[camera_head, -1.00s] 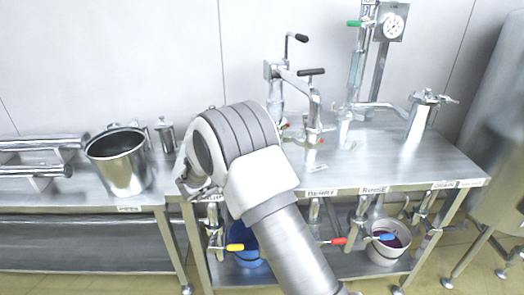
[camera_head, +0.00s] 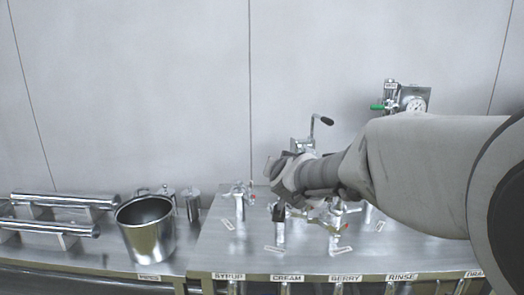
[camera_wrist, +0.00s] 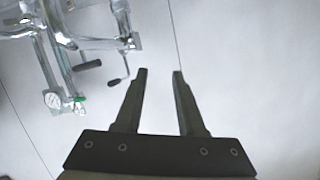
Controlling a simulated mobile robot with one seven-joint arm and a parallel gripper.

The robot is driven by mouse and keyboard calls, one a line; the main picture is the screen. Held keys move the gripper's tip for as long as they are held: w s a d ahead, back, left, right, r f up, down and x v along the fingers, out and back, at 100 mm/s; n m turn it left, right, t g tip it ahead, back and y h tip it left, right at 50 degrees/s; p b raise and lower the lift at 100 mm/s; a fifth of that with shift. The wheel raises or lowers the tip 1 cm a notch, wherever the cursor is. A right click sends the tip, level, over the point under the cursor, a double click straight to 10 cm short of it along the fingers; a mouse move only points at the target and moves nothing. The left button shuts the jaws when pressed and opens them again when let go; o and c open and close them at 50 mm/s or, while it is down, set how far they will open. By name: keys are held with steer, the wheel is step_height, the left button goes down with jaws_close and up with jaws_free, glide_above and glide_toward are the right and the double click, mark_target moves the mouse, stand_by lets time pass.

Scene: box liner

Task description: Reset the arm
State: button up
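My gripper (camera_wrist: 160,72) shows in the wrist view with its two dark fingers well apart and nothing between them. It is open, and a plain pale wall lies beyond it. In the head view my arm reaches in from the right edge, and its wrist end is above the bench with the labelled valves. The fingers cannot be made out clearly there.
The metal bench (camera_head: 220,262) carries several valves above labels such as CREAM and BERRY. A gauge (camera_head: 415,104) with a green-handled valve (camera_head: 377,107) stands behind my arm. A steel pot (camera_head: 147,232) and metal tubes (camera_head: 62,200) are at left. The upper wall is clear.

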steer(key=s+d+f+n+g+p, duration=0.1)
steer(key=s+d+g, duration=0.2)
steer(key=s, duration=0.8)
steer(key=s+d+f+n+g+p, duration=0.1)
steer(key=s+d+g, duration=0.2)
steer(key=s, duration=0.8)
steer(key=s+d+f+n+g+p, duration=0.1)
steer(key=s+d+f+g+p, duration=0.1)
steer(key=s, duration=0.9)
steer(key=shift+s+d+g+h, duration=0.3)
steer(key=shift+d+g, duration=0.1)
steer(key=shift+d, duration=0.45)
steer(key=shift+f, duration=0.1)
